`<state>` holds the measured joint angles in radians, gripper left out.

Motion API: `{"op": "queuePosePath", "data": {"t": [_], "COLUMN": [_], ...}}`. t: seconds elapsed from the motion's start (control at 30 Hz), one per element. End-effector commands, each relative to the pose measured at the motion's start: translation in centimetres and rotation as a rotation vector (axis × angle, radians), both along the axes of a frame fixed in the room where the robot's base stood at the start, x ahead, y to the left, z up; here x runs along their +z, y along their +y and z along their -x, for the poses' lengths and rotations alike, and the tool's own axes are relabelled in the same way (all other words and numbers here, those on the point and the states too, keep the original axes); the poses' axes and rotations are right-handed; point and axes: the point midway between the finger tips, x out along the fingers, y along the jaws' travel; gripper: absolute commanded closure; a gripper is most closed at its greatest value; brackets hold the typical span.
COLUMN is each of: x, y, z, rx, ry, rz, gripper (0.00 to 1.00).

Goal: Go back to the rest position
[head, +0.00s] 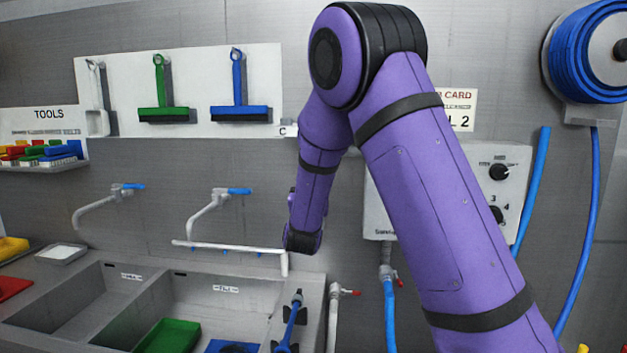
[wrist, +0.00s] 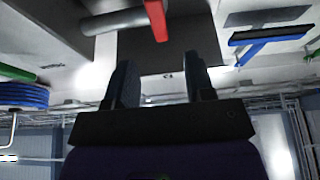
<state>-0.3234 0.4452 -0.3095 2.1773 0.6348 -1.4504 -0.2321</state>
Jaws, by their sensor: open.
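My purple arm reaches from the lower right of the head view up and over toward the wall above the sinks. Its far end hangs by the white spout pipe (head: 225,247); the fingers cannot be made out there. In the wrist view my gripper (wrist: 158,82) shows two dark fingers spread wide apart, with nothing held between them. A red lever (wrist: 156,20) on a pale pipe (wrist: 115,20) lies beyond the fingertips at the top of that view. I cannot tell its distance from the fingers.
Double sinks (head: 60,310) stand lower left, with a green tray (head: 168,337) inside. Taps with blue levers (head: 238,191) project from the wall. Squeegees (head: 163,114) hang above. A control box (head: 378,215) and blue hose reel (head: 590,50) are on the right. A blue-handled sprayer (head: 291,322) stands near the sink edge.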

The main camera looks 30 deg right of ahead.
Motion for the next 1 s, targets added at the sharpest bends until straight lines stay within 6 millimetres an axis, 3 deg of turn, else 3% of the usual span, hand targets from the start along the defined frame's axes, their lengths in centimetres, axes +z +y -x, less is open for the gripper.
{"op": "queuePosePath", "data": {"t": [0.6,0.77,1.0], "x": [0.1,1.4,3.8], "y": [0.0,-0.1,1.1], "z": [0.2,0.7,3.5], "rx": [0.009,0.075,0.257], "ry": [0.010,0.081,0.292], "rz": [-0.014,-0.105,-0.295], "gripper": [0.51,0.51,0.51]}}
